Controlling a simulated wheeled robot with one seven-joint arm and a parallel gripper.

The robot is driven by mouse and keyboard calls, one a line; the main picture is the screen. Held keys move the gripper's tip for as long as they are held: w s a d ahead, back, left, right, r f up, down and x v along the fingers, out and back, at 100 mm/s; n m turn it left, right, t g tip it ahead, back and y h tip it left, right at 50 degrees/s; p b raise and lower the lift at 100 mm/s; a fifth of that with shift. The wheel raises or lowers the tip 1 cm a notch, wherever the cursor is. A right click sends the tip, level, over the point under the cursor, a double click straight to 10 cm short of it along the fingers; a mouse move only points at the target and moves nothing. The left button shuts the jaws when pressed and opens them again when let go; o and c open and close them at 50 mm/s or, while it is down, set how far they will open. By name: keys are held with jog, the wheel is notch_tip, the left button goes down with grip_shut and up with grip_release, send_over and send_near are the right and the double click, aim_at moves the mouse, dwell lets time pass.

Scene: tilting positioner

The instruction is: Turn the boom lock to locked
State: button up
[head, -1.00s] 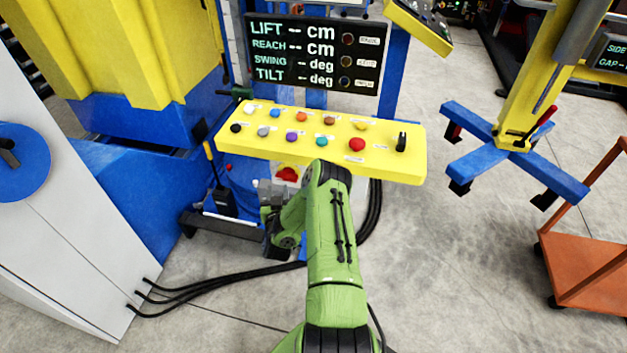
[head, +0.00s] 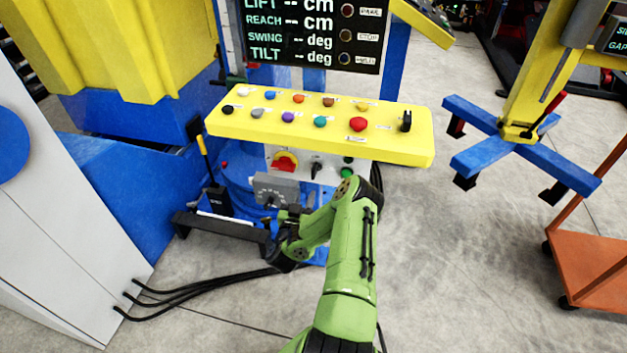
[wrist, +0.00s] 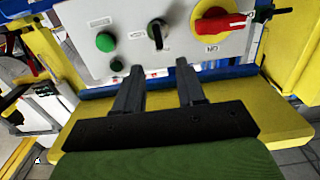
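No label naming the boom lock is readable. A black selector knob (head: 316,167) on the pale panel under the yellow console is a likely match. It also shows in the wrist view (wrist: 157,34), with its bar roughly upright there. A red handle on a yellow disc (head: 285,160) sits to one side of it (wrist: 218,22), a green button (head: 347,173) to the other (wrist: 106,42). My gripper (wrist: 161,68) is open and empty, its fingers apart and pointing toward the panel, short of the knob. In the head view my gripper (head: 287,215) is low before the panel, fingertips unclear.
The yellow console (head: 225,125) with several coloured buttons overhangs the panel. A grey box-like part (head: 275,188) is close to my gripper. Black cables (head: 200,290) cross the floor. Open floor (head: 440,260) lies at right.

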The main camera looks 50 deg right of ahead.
aim_at(312, 173)
jog(key=b+x, duration=0.2)
jog(key=x, duration=1)
jog(key=shift+d+r+b, duration=0.15)
jog(key=shift+d+b, duration=0.1)
jog(key=shift+b, duration=0.15)
grip_shut()
